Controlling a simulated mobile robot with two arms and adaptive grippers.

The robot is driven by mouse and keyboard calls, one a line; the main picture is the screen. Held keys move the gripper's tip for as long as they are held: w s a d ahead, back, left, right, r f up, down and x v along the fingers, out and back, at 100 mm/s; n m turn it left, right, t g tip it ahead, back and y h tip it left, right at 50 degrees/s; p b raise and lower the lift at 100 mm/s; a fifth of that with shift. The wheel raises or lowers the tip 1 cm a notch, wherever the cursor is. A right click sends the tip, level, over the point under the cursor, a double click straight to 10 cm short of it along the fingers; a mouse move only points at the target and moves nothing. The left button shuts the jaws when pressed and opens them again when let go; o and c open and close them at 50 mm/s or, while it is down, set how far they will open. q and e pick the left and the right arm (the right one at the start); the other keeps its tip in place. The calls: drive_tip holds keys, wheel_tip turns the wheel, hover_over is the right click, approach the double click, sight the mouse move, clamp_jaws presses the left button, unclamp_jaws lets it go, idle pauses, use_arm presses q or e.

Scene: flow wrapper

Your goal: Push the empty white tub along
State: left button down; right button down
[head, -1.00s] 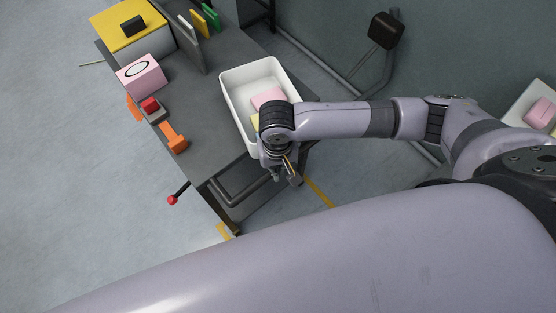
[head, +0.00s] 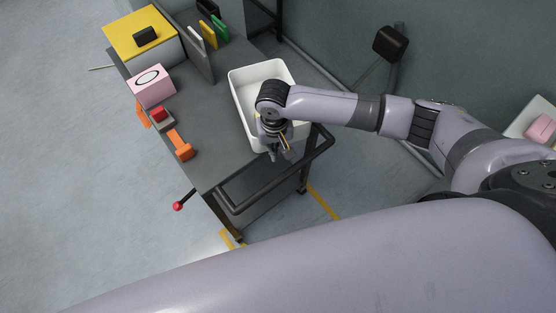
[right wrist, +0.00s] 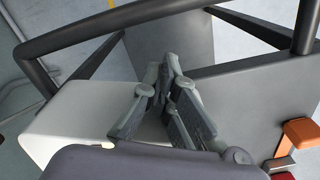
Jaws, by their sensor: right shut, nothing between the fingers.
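The white tub (head: 238,97) stands on the right side of the grey cart top in the head view. My right gripper (head: 285,146) is at the tub's near end, pointing down, shut and empty. In the right wrist view the gripper (right wrist: 163,88) shows beside the pale tub (right wrist: 75,115); I cannot tell whether they touch. My left gripper is not in view.
The black cart handle (head: 270,187) runs close to my right gripper. A pink box (head: 152,91), an orange tool (head: 181,148) and a grey upright divider (head: 196,54) stand on the cart.

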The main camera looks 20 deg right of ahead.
drive_tip(key=w, duration=0.5)
drive_tip(key=w+d, duration=0.1)
drive_tip(key=w, duration=0.2)
drive_tip(key=shift+w+d, duration=0.1)
drive_tip(key=shift+w, duration=0.05)
